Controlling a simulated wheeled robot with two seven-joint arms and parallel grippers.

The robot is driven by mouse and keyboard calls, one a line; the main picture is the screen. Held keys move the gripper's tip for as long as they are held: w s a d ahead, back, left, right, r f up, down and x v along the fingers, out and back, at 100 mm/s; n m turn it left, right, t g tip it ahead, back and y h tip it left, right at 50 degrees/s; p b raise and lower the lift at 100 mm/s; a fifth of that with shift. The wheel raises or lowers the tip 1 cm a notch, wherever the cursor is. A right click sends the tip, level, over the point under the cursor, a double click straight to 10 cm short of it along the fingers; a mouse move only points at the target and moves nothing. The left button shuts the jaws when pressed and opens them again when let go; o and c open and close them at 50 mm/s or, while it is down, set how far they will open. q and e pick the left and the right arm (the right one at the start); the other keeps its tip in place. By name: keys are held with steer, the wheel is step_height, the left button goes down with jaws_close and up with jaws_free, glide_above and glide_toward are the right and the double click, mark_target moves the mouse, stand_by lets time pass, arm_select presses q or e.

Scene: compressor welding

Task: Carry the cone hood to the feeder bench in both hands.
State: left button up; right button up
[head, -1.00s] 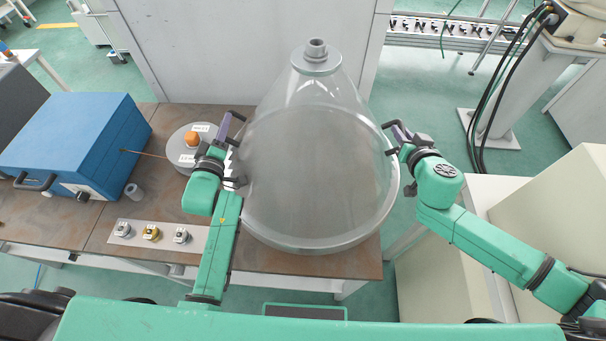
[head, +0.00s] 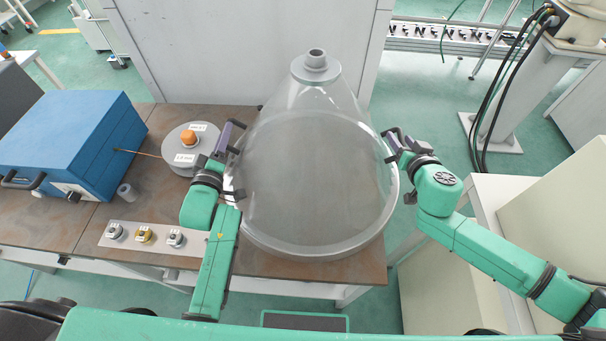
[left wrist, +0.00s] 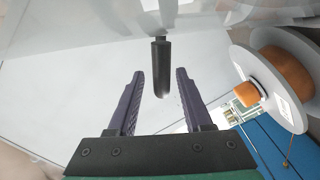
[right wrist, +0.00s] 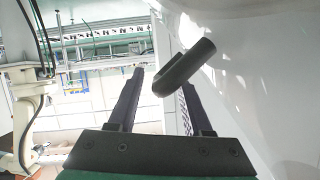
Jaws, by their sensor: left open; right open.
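The cone hood (head: 318,185) is a large clear cone with a grey neck on top. It stands upright on the brown bench (head: 75,222). My left gripper (head: 234,138) is open at the hood's left side. In the left wrist view a dark handle (left wrist: 161,68) on the hood lies between and beyond the open fingers (left wrist: 158,95). My right gripper (head: 388,145) is open at the hood's right side. In the right wrist view another dark handle (right wrist: 185,68) crosses in front of the open fingers (right wrist: 160,95), nearer the right finger. Neither gripper is closed on a handle.
A blue box (head: 70,145) and a round grey device with an orange knob (head: 189,138) stand left of the hood. A plate with several small fittings (head: 130,236) lies at the front. A pale cabinet (head: 550,215) stands at right.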

steer(key=shift+s+r, duration=0.15)
steer(key=shift+r, duration=0.05)
step_height(320, 180, up, 10)
steer(key=shift+s+f, duration=0.1)
arm_select(q)
steer(key=s, duration=1)
steer(key=shift+s, duration=0.3)
arm_select(e)
steer(key=shift+f, duration=0.1)
